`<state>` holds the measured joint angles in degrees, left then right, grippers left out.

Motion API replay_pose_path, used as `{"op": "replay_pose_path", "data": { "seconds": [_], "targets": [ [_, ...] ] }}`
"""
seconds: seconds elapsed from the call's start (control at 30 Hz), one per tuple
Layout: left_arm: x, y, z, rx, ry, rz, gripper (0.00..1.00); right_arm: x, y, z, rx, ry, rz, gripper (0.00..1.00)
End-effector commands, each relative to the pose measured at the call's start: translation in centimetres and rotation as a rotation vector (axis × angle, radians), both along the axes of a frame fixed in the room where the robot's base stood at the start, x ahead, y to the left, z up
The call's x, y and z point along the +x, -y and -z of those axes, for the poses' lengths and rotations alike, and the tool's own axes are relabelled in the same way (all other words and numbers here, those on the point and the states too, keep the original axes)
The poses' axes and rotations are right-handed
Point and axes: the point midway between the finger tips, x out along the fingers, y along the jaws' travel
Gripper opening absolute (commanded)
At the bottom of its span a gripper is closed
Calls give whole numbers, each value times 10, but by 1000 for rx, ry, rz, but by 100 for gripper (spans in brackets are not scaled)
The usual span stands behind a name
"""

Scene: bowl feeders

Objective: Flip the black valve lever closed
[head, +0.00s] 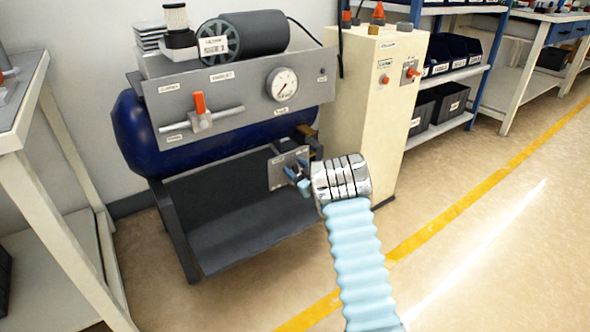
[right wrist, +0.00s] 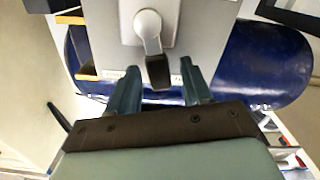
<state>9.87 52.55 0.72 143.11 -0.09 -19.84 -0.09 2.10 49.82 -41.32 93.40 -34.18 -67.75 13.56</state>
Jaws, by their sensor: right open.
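The black valve lever (right wrist: 158,70) shows in the right wrist view, with a pale round pivot (right wrist: 148,24) and a dark handle end. It sits on a grey plate (right wrist: 108,22), and its handle points toward my gripper. My right gripper (right wrist: 161,80) is open, with one blue-grey finger on each side of the handle end; I cannot tell whether either touches it. In the head view, my right gripper (head: 298,175) is in front of the small grey plate (head: 277,172) below the tank, hiding most of the lever. My left gripper is out of view.
A blue tank (head: 133,125) carries a grey panel (head: 180,90) with a red-orange lever (head: 199,104) and a gauge (head: 282,84). A cream cabinet (head: 362,110) stands close on the right. A workbench (head: 22,85) is at the left. The floor in front is clear.

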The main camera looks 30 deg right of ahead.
Motion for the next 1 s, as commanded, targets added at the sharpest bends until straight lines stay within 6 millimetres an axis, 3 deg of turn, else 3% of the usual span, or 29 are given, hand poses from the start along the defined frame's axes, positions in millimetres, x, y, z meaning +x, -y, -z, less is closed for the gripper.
{"op": "replay_pose_path", "data": {
  "seconds": [0.37, 0.67, 0.83, 1.0],
  "targets": [
    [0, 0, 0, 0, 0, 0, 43, 6, -1, 0, 1, 0, 0, 47],
    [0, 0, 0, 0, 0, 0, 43, 6, -1, 0, 1, 0, 0, 1],
    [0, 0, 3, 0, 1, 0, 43, 6, 3, 1, 40, -2, 3, 0],
    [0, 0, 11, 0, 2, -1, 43, 6, 12, 0, 194, -14, 5, 0]
  ]
}}
